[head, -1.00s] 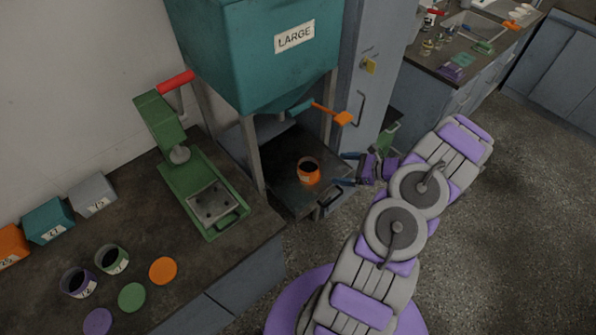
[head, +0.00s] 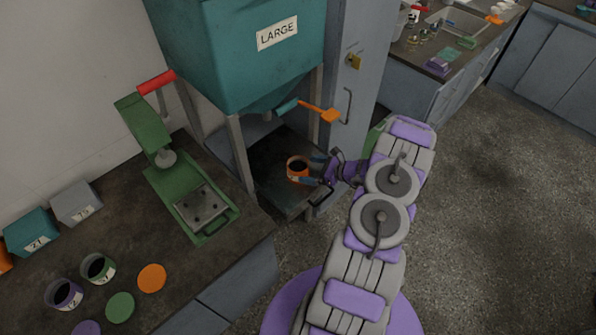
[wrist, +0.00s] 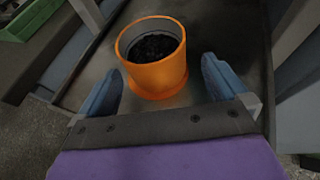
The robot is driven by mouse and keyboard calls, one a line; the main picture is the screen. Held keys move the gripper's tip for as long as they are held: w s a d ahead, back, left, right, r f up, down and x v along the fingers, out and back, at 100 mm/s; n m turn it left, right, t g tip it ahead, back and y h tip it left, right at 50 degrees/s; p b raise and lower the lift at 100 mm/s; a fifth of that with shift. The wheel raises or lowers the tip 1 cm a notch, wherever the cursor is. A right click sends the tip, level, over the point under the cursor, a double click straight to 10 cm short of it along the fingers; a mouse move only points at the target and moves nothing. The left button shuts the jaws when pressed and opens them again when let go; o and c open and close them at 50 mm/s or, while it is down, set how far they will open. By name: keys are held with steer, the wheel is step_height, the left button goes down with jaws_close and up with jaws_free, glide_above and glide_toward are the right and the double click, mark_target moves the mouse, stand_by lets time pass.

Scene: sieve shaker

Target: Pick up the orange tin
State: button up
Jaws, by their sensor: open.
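The orange tin (head: 298,171) stands upright on the dark tray under the teal hopper in the head view. In the wrist view the orange tin (wrist: 156,75) is open at the top and holds dark grains. My gripper (wrist: 160,85) is open, with one blue finger to the left of the tin and one to the right. The tin's near part sits between the fingertips, and gaps show on both sides. In the head view my gripper (head: 316,170) reaches the tin from the right.
The teal hopper (head: 225,55) marked LARGE hangs above, with an orange-handled lever (head: 318,111). Its legs flank the tray (head: 268,190). A green press (head: 185,185) and purple (head: 63,294) and green (head: 98,268) tins stand on the left bench. A blue-grey cabinet (head: 352,75) is behind.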

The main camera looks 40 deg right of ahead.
mark_target(298, 169)
steer(key=shift+a+b+x, duration=0.15)
steer(key=shift+b+x, duration=0.15)
steer(key=shift+x, duration=0.85)
steer(key=shift+a+b+x, duration=0.15)
steer(key=shift+b+x, duration=0.15)
steer(key=shift+x, duration=0.85)
steer(key=shift+w+a+f, duration=0.2)
steer(key=shift+w, duration=0.15)
steer(key=c, duration=1.1)
steer(key=shift+r, duration=0.1)
